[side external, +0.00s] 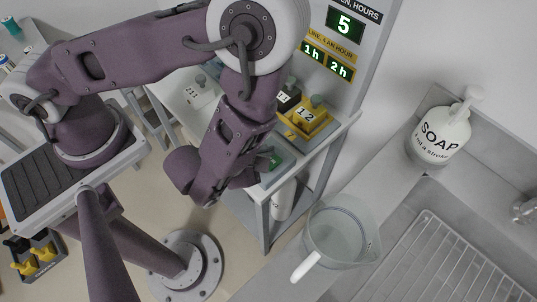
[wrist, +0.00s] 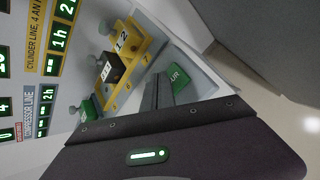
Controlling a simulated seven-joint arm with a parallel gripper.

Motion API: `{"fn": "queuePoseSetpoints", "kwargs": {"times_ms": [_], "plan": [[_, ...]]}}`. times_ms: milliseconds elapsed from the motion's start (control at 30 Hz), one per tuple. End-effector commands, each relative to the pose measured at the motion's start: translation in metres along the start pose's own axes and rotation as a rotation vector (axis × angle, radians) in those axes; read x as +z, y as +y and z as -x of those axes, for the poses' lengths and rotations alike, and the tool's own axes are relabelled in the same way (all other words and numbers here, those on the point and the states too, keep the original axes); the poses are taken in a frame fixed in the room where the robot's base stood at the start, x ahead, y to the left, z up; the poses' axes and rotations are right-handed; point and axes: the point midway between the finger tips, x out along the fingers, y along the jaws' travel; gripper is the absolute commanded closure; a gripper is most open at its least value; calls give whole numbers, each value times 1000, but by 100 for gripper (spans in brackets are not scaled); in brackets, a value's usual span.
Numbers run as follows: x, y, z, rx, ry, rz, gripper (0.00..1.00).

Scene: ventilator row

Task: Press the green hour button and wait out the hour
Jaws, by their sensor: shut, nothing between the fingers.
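The green hour button (wrist: 179,78) shows in the wrist view as a green block whose visible lettering ends in "UR". Part of it is hidden behind my gripper's fingers. In the side view the green button (side external: 275,162) sits at the front of the shelf, partly covered by my arm. My gripper (wrist: 157,92) is shut and empty, its grey fingers just beside the button in the wrist view. I cannot tell whether they touch it. In the side view the fingertips are hard to make out behind my wrist.
A yellow base with block 12 (side external: 308,110) stands behind the button, with block 11 (side external: 285,97) and block 13 (side external: 198,92) to its left. The board display (side external: 345,24) reads 5; below, 1h and 2h show. A jug (side external: 342,235) and soap bottle (side external: 441,133) stand right.

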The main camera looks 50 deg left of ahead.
Motion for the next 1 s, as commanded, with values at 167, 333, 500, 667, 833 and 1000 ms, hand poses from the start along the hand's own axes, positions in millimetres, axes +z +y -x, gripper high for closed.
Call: {"fn": "queuePoseSetpoints", "kwargs": {"times_ms": [167,333,500,667,833,1000], "plan": [[0,0,0,0,0,0,100],[-1,-1,-2,0,0,0,100],[-2,-2,-3,0,0,0,100],[-3,-3,-5,0,0,0,100],[-4,-4,-5,0,1,0,100],[-4,-4,-5,0,1,0,100]]}}
